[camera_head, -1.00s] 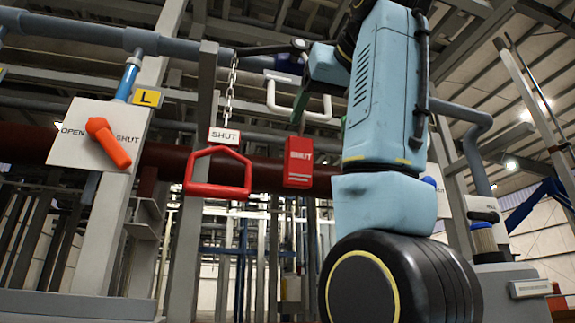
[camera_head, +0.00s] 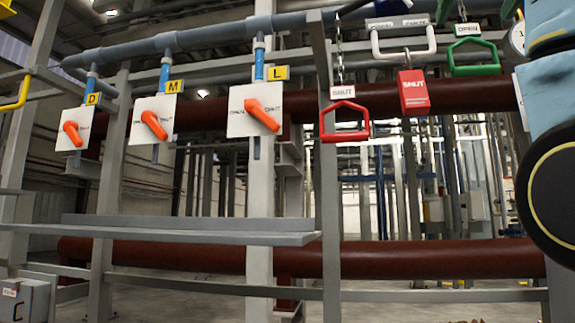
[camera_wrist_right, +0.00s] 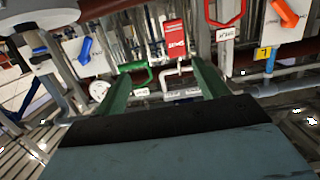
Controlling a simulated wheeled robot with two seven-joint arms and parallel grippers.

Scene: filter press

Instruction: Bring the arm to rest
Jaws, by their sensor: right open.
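My right arm (camera_head: 548,130) fills the right edge of the head view. In the right wrist view my right gripper (camera_wrist_right: 165,78) shows two green fingers spread apart, with nothing held between them. I cannot judge the gap between fingers and handle. My left gripper is not in view.
A red pull handle (camera_head: 344,135) hangs on a chain, left of the green one (camera_head: 474,58). Orange levers on white plates, D (camera_head: 72,133), M (camera_head: 154,125) and L (camera_head: 262,116), stand left. A grey shelf (camera_head: 170,230) and dark red pipe (camera_head: 420,260) run below.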

